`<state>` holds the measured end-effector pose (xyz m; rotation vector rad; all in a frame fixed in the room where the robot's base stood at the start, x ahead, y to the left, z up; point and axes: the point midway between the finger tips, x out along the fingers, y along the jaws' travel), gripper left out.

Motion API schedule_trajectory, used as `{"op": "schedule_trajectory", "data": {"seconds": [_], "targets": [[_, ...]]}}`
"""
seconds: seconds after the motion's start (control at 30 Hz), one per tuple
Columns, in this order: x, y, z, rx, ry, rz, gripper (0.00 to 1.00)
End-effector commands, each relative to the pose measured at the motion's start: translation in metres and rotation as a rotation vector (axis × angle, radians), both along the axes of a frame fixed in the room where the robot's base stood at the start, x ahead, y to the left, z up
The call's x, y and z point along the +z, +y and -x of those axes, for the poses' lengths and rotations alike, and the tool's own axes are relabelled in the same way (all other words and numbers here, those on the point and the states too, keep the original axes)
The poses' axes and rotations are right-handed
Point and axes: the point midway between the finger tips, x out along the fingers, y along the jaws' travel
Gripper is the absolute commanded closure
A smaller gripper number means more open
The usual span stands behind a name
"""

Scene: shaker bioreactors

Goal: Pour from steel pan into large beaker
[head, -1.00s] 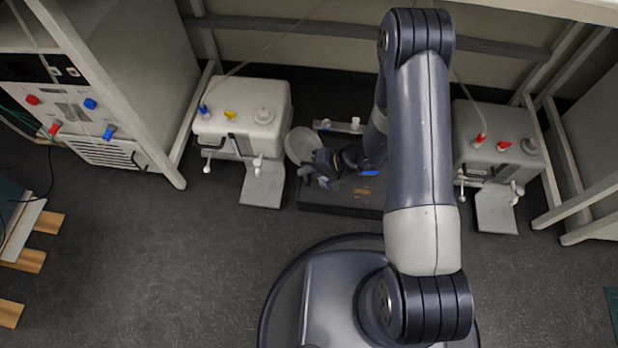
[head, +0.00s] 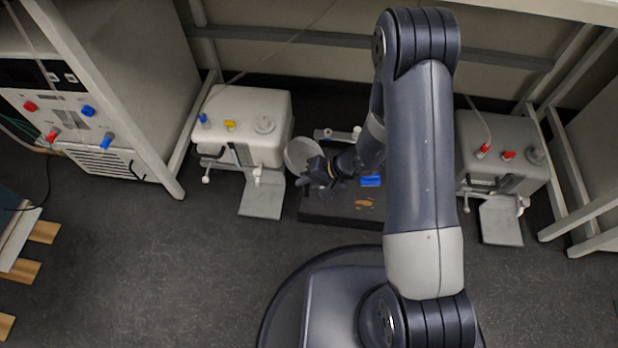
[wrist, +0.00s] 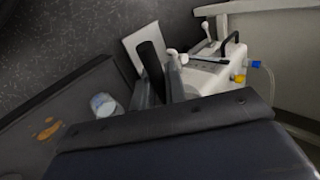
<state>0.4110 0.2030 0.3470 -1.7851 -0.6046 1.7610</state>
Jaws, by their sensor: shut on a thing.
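A pale, round, shallow vessel, seemingly the steel pan (head: 301,153), shows tilted in the head view, left of the dark platform. My gripper (head: 320,175) is right beside it. In the wrist view my gripper (wrist: 160,82) is closed around a dark bar, seemingly the pan handle (wrist: 151,62); the pan's bowl is not seen there. A small clear, bluish-white container, possibly the large beaker (wrist: 103,104), stands on the platform in the wrist view. I cannot make it out in the head view, and whether anything is in the pan is unclear.
The dark platform (head: 335,219) has an orange-brown patch (head: 364,202) and a blue object (head: 371,181). White shaker units stand left (head: 262,107) and right (head: 495,150), each with a flat plate in front.

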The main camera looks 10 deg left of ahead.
Motion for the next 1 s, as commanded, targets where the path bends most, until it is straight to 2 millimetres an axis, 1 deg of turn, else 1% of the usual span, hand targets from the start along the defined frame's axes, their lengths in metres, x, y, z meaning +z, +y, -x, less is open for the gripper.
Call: {"op": "schedule_trajectory", "data": {"seconds": [0.03, 0.3, 0.57, 1.0], "targets": [[0.006, 0.002, 0.0, 0.002, 0.0, 0.014, 1.0], [0.006, 0.005, 0.0, -0.001, 0.003, 0.073, 1.0], [0.008, 0.007, 0.0, -0.001, 0.003, 0.097, 1.0], [0.037, 0.013, 0.0, 0.0, 0.009, 0.208, 1.0]]}}
